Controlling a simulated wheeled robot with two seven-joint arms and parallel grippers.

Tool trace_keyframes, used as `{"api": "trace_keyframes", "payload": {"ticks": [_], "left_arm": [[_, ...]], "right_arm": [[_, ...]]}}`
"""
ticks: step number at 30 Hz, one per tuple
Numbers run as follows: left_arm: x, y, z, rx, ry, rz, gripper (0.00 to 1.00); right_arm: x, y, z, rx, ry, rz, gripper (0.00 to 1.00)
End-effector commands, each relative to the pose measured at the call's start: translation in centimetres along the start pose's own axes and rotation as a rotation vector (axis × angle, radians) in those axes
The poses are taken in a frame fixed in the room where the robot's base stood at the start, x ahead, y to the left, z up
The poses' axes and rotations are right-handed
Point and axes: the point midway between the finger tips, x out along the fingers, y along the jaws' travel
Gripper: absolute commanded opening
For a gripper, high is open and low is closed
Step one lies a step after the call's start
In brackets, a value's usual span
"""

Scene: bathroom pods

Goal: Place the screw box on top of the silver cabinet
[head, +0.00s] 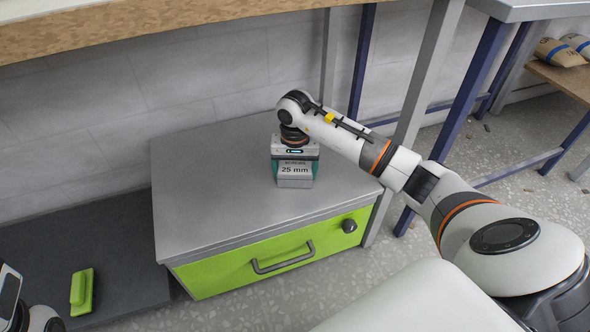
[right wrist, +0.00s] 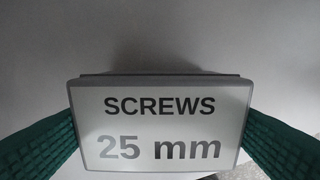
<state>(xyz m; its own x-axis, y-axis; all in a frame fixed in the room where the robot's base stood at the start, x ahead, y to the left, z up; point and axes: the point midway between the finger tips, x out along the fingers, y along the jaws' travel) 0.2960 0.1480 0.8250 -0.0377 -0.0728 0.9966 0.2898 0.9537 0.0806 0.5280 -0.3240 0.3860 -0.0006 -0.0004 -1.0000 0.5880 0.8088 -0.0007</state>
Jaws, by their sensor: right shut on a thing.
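The screw box (head: 295,181) is a small grey box whose label reads "SCREWS 25 mm". My right gripper (head: 295,166) points down over the silver cabinet and is shut on the box. In the right wrist view, the box (right wrist: 160,125) sits between the two green ridged fingers, one at each side. The silver cabinet (head: 210,185) has a flat grey metal top and a lime green drawer front. The box is over the middle right of this top; whether it touches the top or hangs just above it, I cannot tell. My left gripper is out of view.
The cabinet top is otherwise bare. A green object (head: 82,291) lies on a dark low surface (head: 60,250) at the left. A wooden worktop (head: 150,18) overhangs at the back, and a grey post (head: 425,75) stands behind the cabinet's right side.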

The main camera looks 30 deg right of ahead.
Motion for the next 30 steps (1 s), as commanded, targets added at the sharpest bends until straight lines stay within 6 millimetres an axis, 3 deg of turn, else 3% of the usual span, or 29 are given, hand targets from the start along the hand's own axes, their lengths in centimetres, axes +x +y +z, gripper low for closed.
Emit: {"api": "trace_keyframes", "payload": {"ticks": [4, 5, 8, 17, 30], "left_arm": [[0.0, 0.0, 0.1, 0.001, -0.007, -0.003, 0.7], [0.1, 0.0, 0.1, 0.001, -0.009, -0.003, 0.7], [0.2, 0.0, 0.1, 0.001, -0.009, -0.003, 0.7], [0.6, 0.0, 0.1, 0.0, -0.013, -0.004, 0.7], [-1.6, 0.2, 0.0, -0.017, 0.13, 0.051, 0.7]], "right_arm": [[0.4, 0.0, 0.0, 0.0, -0.001, 0.001, 0.52], [0.3, 0.0, 0.0, 0.0, 0.0, 0.001, 0.86], [0.3, 0.0, 0.0, 0.0, 0.0, 0.0, 1.0], [-0.3, 0.0, 0.0, 0.0, 0.0, 0.0, 1.0], [-9.2, 0.0, 0.1, 0.0, -0.003, 0.0, 1.0]]}}
